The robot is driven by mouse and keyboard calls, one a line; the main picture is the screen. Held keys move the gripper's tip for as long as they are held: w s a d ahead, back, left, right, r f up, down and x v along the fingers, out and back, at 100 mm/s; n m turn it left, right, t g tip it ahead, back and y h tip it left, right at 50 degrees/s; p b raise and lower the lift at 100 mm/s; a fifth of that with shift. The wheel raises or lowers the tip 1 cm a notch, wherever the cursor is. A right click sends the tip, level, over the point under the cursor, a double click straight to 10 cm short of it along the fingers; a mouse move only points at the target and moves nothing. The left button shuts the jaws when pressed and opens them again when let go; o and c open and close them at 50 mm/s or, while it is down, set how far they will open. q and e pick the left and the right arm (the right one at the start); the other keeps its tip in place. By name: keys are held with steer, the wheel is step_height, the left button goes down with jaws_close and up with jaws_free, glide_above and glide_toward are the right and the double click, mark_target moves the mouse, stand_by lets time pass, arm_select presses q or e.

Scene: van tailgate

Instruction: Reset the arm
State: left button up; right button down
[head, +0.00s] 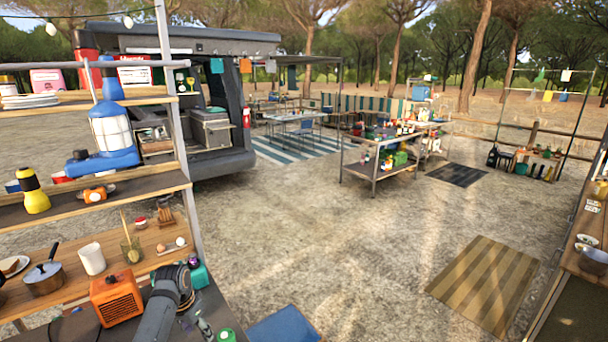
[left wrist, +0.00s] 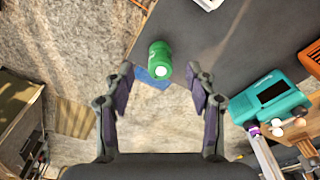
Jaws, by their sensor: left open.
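My left gripper (left wrist: 162,88) is open in the left wrist view, with its two fingers apart and nothing between the pads. In the head view my left arm rises from the bottom edge near the shelf, and the gripper (head: 203,326) shows small at its right. A green can with a white spot (left wrist: 159,60) stands on the dark worktop (left wrist: 225,45) beyond the fingertips. The can also shows at the bottom of the head view (head: 226,335). My right gripper is in neither view.
An orange box (head: 117,297) and a teal device (left wrist: 270,101) stand close to my left arm. A loaded shelf rack (head: 100,193) rises at the left. A striped mat (head: 486,284) lies at the right; the gravel in the middle is clear.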

arm_select(q)
steer(key=s+f+n+b, duration=0.1)
steer(key=s+f, duration=0.5)
steer(key=f, duration=0.4)
steer(key=s+f+y+b, duration=0.1)
steer(key=s+f, duration=0.4)
steer(key=f, duration=0.5)
steer(key=s+f+n+b, duration=0.1)
steer(key=s+f, duration=0.5)
steer(key=f, duration=0.5)
steer(key=s+f, duration=0.5)
steer(key=s, duration=0.6)
steer(key=s+d+f+n+b, duration=0.1)
steer(key=s+f, duration=0.5)
steer(key=s, duration=0.4)
steer(key=s+d+f+b, duration=0.1)
steer(key=s+f, duration=0.4)
steer(key=s, duration=0.6)
steer(key=shift+s+f, duration=0.25)
steer(key=shift+s, duration=0.1)
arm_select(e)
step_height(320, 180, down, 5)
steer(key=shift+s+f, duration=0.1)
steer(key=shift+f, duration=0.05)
